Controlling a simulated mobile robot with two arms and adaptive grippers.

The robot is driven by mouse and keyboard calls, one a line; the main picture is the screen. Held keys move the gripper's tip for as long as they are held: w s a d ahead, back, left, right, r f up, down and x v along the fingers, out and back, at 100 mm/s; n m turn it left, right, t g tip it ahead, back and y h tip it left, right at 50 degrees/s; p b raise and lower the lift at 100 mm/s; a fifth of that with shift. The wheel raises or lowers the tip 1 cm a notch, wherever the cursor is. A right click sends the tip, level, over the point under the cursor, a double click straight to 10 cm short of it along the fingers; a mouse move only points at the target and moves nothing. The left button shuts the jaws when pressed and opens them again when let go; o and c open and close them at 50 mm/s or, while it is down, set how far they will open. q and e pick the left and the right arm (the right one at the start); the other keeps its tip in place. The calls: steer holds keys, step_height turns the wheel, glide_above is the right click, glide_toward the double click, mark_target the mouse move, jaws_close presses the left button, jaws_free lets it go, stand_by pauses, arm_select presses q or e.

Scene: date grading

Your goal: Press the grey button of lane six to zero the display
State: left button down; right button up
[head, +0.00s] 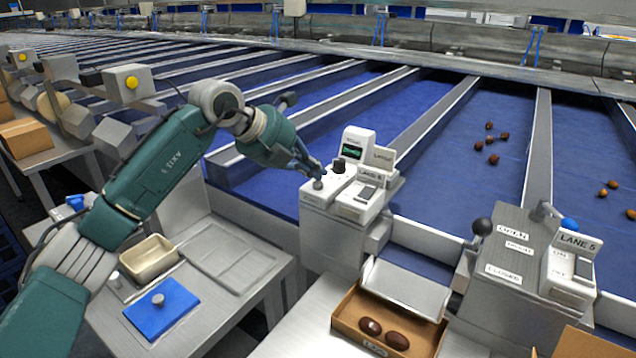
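The lane six control box (328,212) stands at the middle, with a "LANE 6" label (370,174) on its right part. A small dark display with green marks (352,151) stands at its back. A grey round button (318,185) is on the front left of its top, and a black knob (339,166) is behind it. My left gripper (317,172) reaches in from the left, its fingertips close together just above the grey button. I cannot tell whether they touch it. The display's reading is too small to make out. My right gripper is not in view.
The lane 5 box (570,270) with a blue knob and a black-balled lever (482,227) stands at the right. A carton (345,318) with dates is below. A beige tray (149,258) and blue pad (160,309) lie on the left table. Blue lanes stretch behind.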

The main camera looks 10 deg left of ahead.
mark_target(314, 183)
arm_select(q)
steer(key=shift+f, duration=0.5)
stand_by(0.5)
steer(key=shift+r, duration=0.15)
steer(key=shift+r+p, duration=0.4)
steer(key=shift+r, duration=0.35)
steer(key=shift+r, duration=0.1)
step_height(314, 183, up, 5)
steer(key=p, duration=0.3)
steer(key=shift+p, duration=0.35)
